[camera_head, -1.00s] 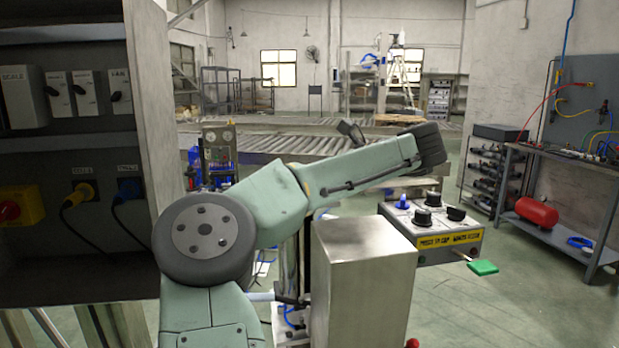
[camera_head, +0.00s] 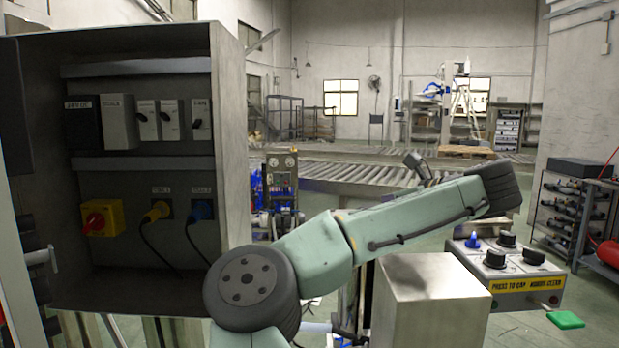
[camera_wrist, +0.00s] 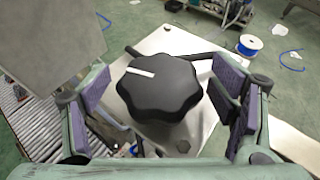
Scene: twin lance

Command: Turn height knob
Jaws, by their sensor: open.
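In the wrist view a black scalloped knob (camera_wrist: 160,86) with a white pointer line sits on a pale metal plate (camera_wrist: 192,46). The pointer is toward the knob's upper left. My gripper (camera_wrist: 158,97) is open, with a purple-padded finger on each side of the knob. In the head view my gripper is hidden.
A control box (camera_head: 518,284) with black knobs and a yellow label stands at the right in the head view. An electrical cabinet (camera_head: 228,120) with switches and plugs is at the left. A bare metal box (camera_head: 430,308) stands in front. A blue-and-white spool (camera_wrist: 249,44) lies on the floor.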

